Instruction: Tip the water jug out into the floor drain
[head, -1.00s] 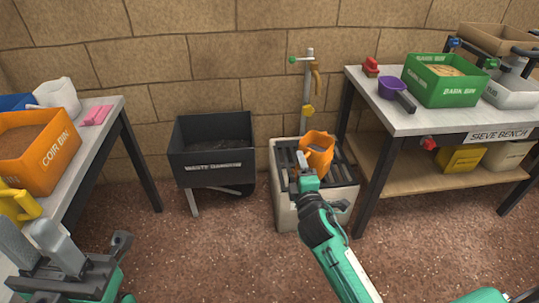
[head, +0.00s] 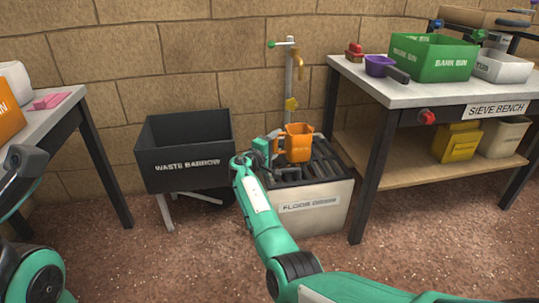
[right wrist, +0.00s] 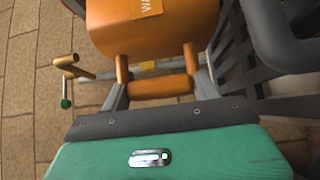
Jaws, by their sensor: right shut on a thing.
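The orange water jug (head: 298,142) is over the slatted top of the floor drain (head: 318,205), close to upright, and whether it touches the slats I cannot tell. My right gripper (head: 270,150) is at its left side, shut on its handle. In the right wrist view the jug (right wrist: 150,28) fills the top, its handle (right wrist: 160,87) lies between the fingers, and the label is cut off. The inside of the jug and any water are hidden. The drain's dark slats (right wrist: 235,65) show at the right there. Only links of my left arm show, at the left edge.
A tap on a post (head: 289,75) stands behind the drain. The dark waste barrow (head: 185,150) is left of it. The sieve bench (head: 400,92), with a purple scoop (head: 380,66) and a green bin (head: 432,57), stands close on the right. A table (head: 62,110) is at the far left.

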